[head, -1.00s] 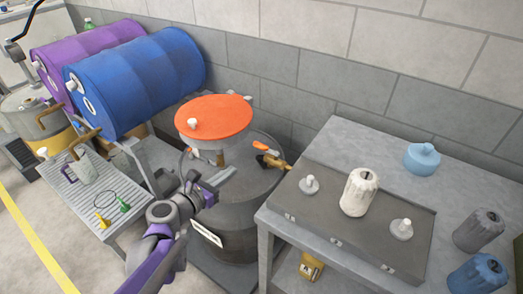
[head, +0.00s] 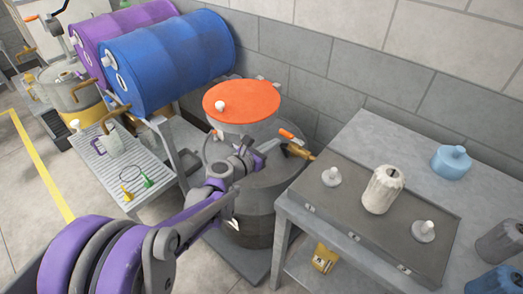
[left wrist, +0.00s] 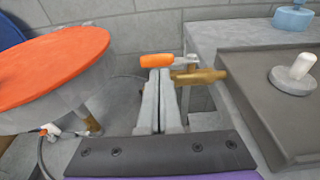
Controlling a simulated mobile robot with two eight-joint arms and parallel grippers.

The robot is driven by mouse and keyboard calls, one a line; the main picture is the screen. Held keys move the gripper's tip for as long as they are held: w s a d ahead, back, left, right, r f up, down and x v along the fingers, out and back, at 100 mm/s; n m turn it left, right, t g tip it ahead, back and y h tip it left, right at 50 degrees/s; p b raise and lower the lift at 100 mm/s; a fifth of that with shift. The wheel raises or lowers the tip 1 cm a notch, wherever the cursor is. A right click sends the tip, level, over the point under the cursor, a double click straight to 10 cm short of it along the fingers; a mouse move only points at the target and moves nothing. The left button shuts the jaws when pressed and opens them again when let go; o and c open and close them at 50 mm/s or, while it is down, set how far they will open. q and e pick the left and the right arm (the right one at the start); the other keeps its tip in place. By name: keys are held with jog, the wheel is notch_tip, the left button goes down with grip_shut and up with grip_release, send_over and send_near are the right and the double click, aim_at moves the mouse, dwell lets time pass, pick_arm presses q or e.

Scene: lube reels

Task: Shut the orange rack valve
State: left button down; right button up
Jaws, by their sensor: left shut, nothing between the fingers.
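An orange-handled lever (head: 287,133) sits on a brass valve-like fitting (head: 299,151) between the dark drum and the grey table. In the left wrist view the orange handle (left wrist: 157,60) points left from a grey metal piece, above the brass body (left wrist: 202,76). My left gripper (head: 262,148) is shut and empty, just left of the fitting in the head view. In the left wrist view its fingertips (left wrist: 158,74) appear just below the orange handle; I cannot tell whether they touch it. My right gripper is not in view.
The grey table (head: 363,128) with a dark tray (head: 345,208) is on the right. Blue (head: 165,60) and purple (head: 120,30) drums lie on a rack at left.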

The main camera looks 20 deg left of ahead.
aim_at(282, 132)
pick_arm(q)
jog(key=shift+x, duration=1.95)
jog(key=shift+w+a+m+g+h, duration=0.2)
jog(key=shift+w+m+g+h, duration=0.1)
jog(key=shift+m+h, duration=0.4)
jog(key=m+g+h, duration=0.1)
jog(key=w+m+h, duration=0.1)
jog(key=h, duration=0.1)
jog(key=shift+w+a+g, duration=0.15)
jog(key=shift+w+g, duration=0.15)
jog(key=shift+g, duration=0.1)
jog(key=m+g+h, duration=0.1)
jog(key=w+m+g+h, duration=0.1)
jog(key=m, duration=0.1)
jog(key=shift+w+g+h+b, duration=0.3)
jog(key=shift+b, duration=0.1)
jog(key=w+d+b, duration=0.1)
jog(key=w+d, duration=0.2)
jog(key=w, duration=0.1)
jog(key=shift+d, duration=0.2)
jog(key=shift+s, duration=0.1)
